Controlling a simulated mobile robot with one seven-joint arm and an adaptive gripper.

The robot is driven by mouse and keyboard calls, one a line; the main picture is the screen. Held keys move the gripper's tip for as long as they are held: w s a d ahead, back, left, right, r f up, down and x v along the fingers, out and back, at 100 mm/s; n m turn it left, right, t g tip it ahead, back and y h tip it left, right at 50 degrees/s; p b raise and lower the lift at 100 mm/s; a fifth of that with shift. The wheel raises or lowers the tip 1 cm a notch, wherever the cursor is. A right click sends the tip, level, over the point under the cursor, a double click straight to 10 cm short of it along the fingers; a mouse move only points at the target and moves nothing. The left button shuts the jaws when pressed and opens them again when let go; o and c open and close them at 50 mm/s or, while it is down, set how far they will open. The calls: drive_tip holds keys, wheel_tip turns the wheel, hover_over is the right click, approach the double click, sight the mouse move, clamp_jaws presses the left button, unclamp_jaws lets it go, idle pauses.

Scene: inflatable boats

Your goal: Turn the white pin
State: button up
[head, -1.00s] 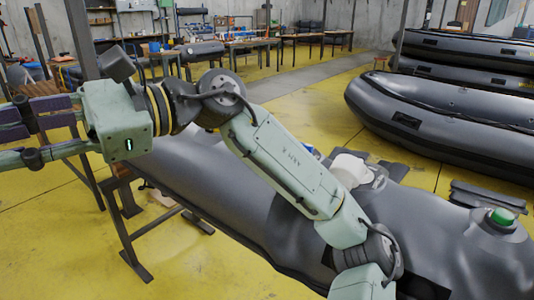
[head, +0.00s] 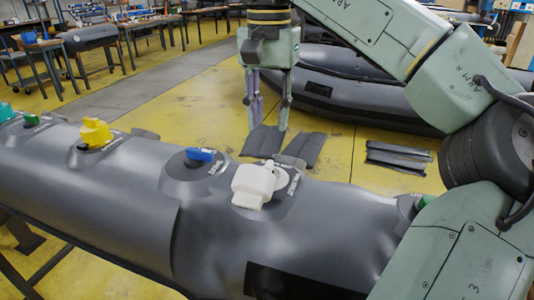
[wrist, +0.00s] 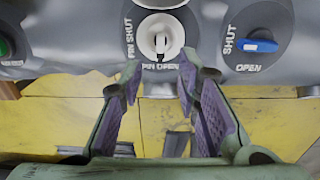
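The white pin (wrist: 160,42) sits in a round white and grey valve seat on the grey boat tube, in the wrist view. "PIN SHUT" is printed at its left and "PIN OPEN" below it. Its narrow part points down towards "PIN OPEN". A large white cap (head: 252,186) stands beside the seat in the head view and mostly hides the pin there. My gripper (head: 268,122) hangs fingers down beyond the tube. In the wrist view my gripper (wrist: 158,82) is open and empty, its fingertips just short of the seat on either side, apart from the pin.
A blue valve handle (head: 200,155) with its own SHUT and OPEN marks is beside the white one. A yellow valve (head: 95,132) and a green one (head: 30,118) are farther left. Dark mats (head: 264,141) lie on the yellow floor behind the tube. Another boat (head: 350,90) lies beyond.

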sight(268, 165)
wheel_tip(268, 165, down, 10)
drive_tip(key=shift+s+a+r, duration=0.1)
drive_tip(key=shift+s+r, duration=0.05)
drive_tip(key=shift+c, duration=0.6)
clamp_jaws()
